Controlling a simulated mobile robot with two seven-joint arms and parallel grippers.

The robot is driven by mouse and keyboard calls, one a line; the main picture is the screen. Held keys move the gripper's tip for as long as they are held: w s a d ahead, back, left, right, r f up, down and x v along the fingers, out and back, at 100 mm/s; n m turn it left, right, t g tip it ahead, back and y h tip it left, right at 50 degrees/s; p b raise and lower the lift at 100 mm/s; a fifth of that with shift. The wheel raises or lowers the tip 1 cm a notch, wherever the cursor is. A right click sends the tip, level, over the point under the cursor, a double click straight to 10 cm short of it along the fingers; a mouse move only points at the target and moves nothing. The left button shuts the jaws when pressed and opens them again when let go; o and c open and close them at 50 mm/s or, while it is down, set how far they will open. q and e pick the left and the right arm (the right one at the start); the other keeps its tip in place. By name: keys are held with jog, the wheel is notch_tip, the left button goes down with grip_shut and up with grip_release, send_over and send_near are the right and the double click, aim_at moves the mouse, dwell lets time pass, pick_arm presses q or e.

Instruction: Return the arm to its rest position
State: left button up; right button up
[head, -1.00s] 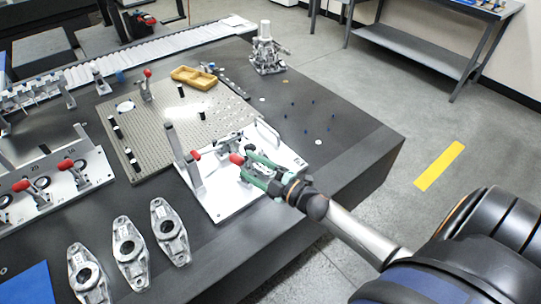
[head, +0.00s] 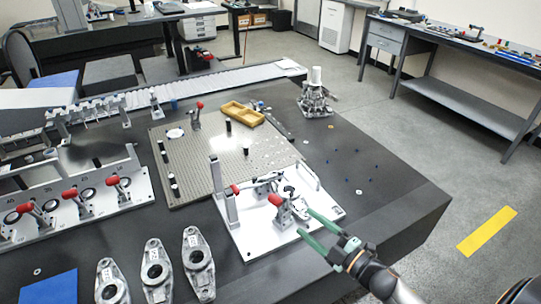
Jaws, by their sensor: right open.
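My right gripper (head: 319,232) has green fingers, spread apart and empty. It is at the right front edge of the white fixture plate (head: 259,238), just above or beside it; the exact height is hard to tell. The plate carries red-handled clamps (head: 276,201) and an upright post (head: 216,178). A metal part seems to sit among the clamps, partly hidden by them. My right arm (head: 385,283) comes in from the lower right corner. My left gripper is out of the picture.
Several metal link parts (head: 156,270) lie at the table's front. A perforated plate (head: 205,159), a yellow tray (head: 243,113) and a metal stand (head: 315,98) are farther back. A clamp fixture (head: 75,211) stands at left. The table's right part (head: 395,190) is mostly clear.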

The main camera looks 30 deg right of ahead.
jog(key=s+a+f+m+g+h+p, duration=0.1)
jog(key=s+a+f+m+g+h, duration=0.1)
jog(key=s+a+f+m+g, duration=0.6)
jog(key=s+a+f+m, duration=0.5)
jog(key=s, duration=0.2)
jog(key=shift+a+f+m+h, duration=0.3)
jog(key=shift+a+h, duration=0.05)
jog(key=shift+h, duration=0.05)
